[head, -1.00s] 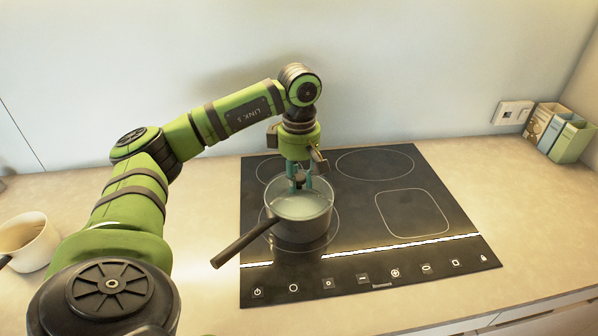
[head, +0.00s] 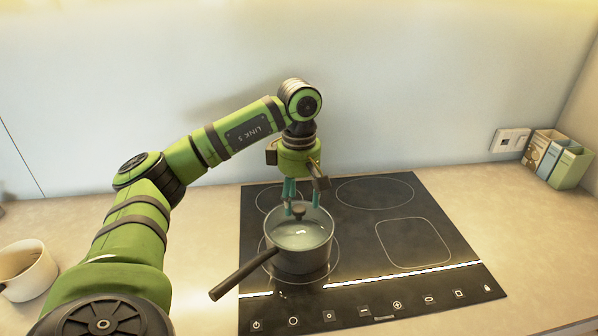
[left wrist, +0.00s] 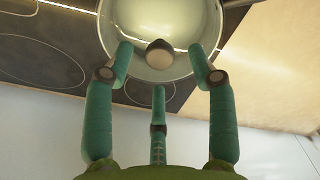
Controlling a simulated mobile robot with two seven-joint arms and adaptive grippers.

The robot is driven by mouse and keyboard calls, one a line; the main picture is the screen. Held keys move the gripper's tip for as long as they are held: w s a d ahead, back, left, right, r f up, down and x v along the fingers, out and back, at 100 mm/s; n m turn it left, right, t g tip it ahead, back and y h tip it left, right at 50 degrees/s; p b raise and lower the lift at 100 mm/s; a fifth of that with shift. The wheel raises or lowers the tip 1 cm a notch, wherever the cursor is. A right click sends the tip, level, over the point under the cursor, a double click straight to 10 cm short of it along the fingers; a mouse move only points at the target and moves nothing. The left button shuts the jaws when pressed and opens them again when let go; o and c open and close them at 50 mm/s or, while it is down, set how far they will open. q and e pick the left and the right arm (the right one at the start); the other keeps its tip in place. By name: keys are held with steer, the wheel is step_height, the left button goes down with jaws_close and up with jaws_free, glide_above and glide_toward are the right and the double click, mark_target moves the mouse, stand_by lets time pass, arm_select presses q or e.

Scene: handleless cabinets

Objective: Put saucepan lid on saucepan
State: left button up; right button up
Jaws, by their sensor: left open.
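The grey saucepan (head: 302,264) stands on the front left ring of the black hob, its long dark handle (head: 243,273) pointing to the lower left. The glass lid (head: 300,236) lies on the pan, with its dark knob (head: 299,209) upright; any small gap at the rim cannot be made out. My left gripper (head: 302,199) is open, fingers down, just above and around the knob, holding nothing. In the left wrist view the lid (left wrist: 150,22) and its knob (left wrist: 160,53) show between the spread fingers. My right gripper is not in view.
The hob (head: 390,190) has other rings clear. A light-coloured pot (head: 30,272) stands at the far left of the counter. Several upright cartons or books (head: 560,160) and a wall socket (head: 509,140) are at the back right.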

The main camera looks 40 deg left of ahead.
arm_select(q)
step_height(320, 180, up, 9)
stand_by(0.4)
steer(key=shift+f, duration=0.2)
